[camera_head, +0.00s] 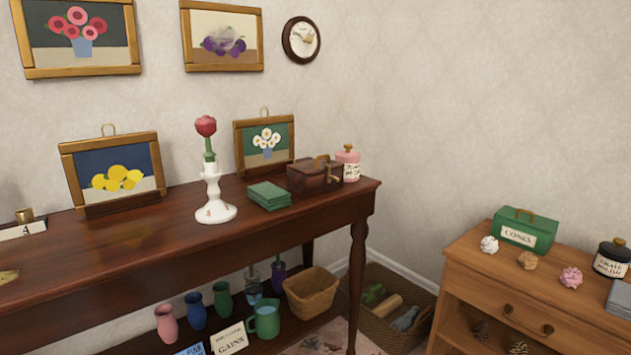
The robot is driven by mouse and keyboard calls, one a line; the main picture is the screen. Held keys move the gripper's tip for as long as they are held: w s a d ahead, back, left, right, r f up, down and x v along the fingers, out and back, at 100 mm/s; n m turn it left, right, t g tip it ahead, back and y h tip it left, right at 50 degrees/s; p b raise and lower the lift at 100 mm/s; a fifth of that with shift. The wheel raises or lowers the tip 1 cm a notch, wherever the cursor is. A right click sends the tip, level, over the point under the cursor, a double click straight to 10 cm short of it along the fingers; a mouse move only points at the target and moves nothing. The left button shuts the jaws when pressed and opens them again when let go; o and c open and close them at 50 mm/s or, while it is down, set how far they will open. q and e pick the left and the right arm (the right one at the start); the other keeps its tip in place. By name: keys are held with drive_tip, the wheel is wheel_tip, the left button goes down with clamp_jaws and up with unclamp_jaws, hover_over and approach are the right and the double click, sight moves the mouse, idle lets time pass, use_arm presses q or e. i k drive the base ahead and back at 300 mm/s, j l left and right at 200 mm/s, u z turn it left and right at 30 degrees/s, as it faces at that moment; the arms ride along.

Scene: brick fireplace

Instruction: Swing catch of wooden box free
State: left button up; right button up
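A small dark wooden box (307,178) sits near the right end of the long dark table (150,240). A brass-coloured catch (333,177) shows on its right part. The lid looks down, but the box is too small in view to tell how the catch stands. Neither of my grippers is in view.
Close to the box are a pink jar (348,165), green cloths (269,196), a white candlestick (215,200) with a rose, and a framed flower picture (264,143). A lower wooden cabinet (540,290) stands at right, with floor between.

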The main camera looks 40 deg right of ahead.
sight(330, 176)
drive_tip(key=z, duration=1.3)
